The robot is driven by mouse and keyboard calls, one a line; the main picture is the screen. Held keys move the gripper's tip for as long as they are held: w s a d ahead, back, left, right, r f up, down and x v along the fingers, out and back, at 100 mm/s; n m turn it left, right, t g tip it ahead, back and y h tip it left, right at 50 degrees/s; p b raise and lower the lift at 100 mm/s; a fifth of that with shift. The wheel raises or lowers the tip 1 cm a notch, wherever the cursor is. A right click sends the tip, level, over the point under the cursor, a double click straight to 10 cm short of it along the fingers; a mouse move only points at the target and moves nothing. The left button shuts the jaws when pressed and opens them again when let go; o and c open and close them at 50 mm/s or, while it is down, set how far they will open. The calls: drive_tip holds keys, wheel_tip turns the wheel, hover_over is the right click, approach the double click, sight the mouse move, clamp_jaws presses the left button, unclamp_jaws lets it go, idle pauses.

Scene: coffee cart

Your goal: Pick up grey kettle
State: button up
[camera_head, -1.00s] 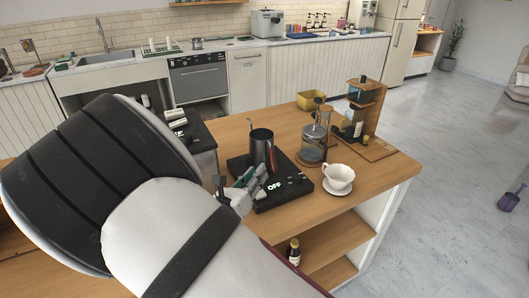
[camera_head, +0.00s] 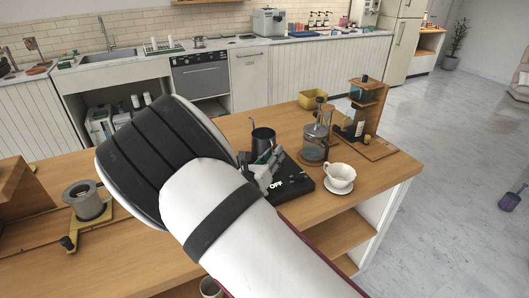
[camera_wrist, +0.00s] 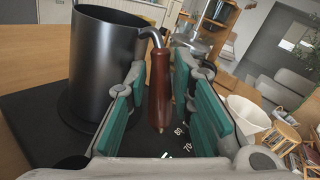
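The grey kettle (camera_head: 262,140) stands upright on a black scale (camera_head: 292,188) on the wooden cart. In the wrist view its dark grey body (camera_wrist: 100,60) is at the left and its reddish-brown handle (camera_wrist: 160,85) near the middle. My gripper (camera_head: 264,168) is at the kettle's near side, partly hidden by my arm in the head view. In the wrist view my gripper (camera_wrist: 166,100) is open, its green-padded fingers on either side of the handle. Gaps show between the pads and the handle.
A glass press (camera_head: 315,145) and a white cup on a saucer (camera_head: 339,177) stand right of the scale. A wooden stand (camera_head: 368,110) and a yellow bin (camera_head: 313,98) are behind. A metal device (camera_head: 88,203) stands at left. Cart top between is clear.

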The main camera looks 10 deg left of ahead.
clamp_jaws()
drive_tip(key=shift+r, duration=0.1)
drive_tip(key=shift+r, duration=0.1)
